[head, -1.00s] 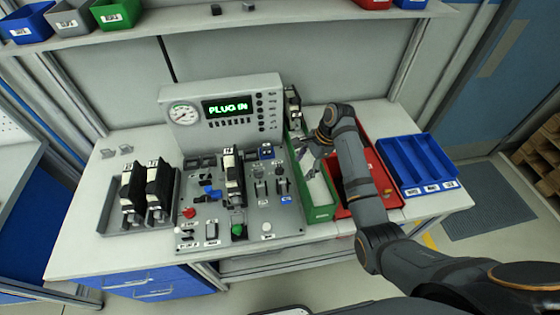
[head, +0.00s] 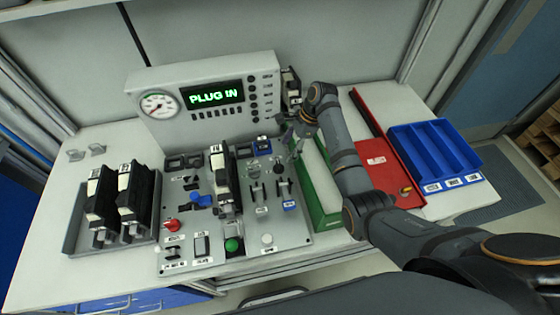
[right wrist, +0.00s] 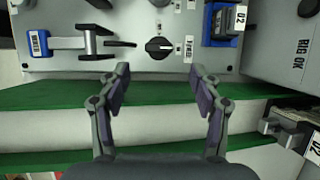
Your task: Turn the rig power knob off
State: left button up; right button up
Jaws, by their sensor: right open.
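The rig panel (head: 182,258) lies on the table, with its console (head: 160,128) behind it showing "PLUG IN" in green. A round black knob with a white pointer mark (right wrist: 158,47) shows in the right wrist view, between a lever clamp and a blue connector; its small label is hard to read. My right gripper (head: 290,148) is over the right edge of the panel, close to the knob. In the right wrist view its fingers (right wrist: 160,84) are open and empty, the knob just beyond the tips and apart from them. My left gripper is out of view.
A long green bin (head: 327,220) stands right of the panel, under my right arm. A red tray (head: 408,175) and blue divided tray (head: 440,125) stand further right. A grey tray (head: 75,235) with two black modules is at left.

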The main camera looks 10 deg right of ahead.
aim_at(279, 164)
jog(key=x, duration=0.3)
jog(key=shift+s+a+f, duration=0.2)
jog(key=shift+s+f, duration=0.05)
jog(key=x, duration=0.4)
jog(key=shift+w, duration=0.2)
jog(key=shift+f, duration=0.3)
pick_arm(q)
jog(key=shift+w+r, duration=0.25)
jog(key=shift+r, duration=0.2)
pick_arm(e)
jog(key=shift+s, duration=0.1)
jog(key=c, duration=1.1)
jog(key=shift+c, duration=0.2)
